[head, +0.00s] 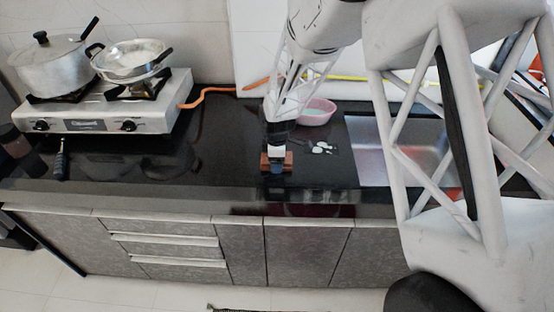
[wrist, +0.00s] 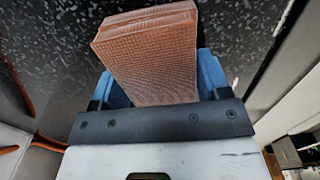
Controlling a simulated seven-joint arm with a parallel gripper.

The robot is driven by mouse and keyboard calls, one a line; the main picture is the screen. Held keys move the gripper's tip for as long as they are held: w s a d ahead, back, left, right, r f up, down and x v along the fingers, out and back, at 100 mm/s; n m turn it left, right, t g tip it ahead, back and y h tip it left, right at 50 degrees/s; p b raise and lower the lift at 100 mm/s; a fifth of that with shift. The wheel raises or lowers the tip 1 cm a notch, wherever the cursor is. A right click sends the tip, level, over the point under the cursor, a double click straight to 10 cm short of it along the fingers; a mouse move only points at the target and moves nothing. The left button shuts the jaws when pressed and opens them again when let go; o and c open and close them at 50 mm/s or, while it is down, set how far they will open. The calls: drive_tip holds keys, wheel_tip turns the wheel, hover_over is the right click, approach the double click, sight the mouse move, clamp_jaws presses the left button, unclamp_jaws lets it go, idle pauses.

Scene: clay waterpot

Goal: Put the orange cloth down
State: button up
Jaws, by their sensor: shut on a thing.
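The orange cloth is a folded, brownish-orange block with a fine grid weave; it fills the upper middle of the wrist view (wrist: 150,55). In the head view the cloth (head: 284,160) is small, at the front part of the black counter. My gripper (head: 277,165) points down at it there. In the wrist view the blue fingers of my gripper (wrist: 160,90) stand on both sides of the cloth, shut on it. The cloth is at or very close to the counter top (head: 225,150); I cannot tell whether it touches. The gripper hides part of the cloth in the head view.
A pink basin (head: 318,112) stands behind my gripper, with small white items (head: 322,148) in front of it. A metal sink (head: 375,160) lies to the right. A gas stove (head: 110,112) with a pot (head: 50,65) and a pan (head: 132,62) stands left. The counter between is clear.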

drive_tip(key=o, duration=1.1)
drive_tip(key=shift+s+f, duration=0.1)
drive_tip(key=shift+f, duration=0.3)
drive_tip(key=shift+o, duration=0.2)
drive_tip(key=shift+s+f, duration=0.25)
drive_tip(key=shift+r, duration=0.25)
drive_tip(key=shift+c, duration=0.4)
drive_tip(key=shift+o, duration=0.4)
drive_tip(key=shift+r, duration=0.35)
wheel_tip(320, 180, up, 12)
drive_tip(key=shift+w+r, duration=0.2)
drive_tip(key=shift+w, duration=0.15)
drive_tip(key=shift+d+r, duration=0.1)
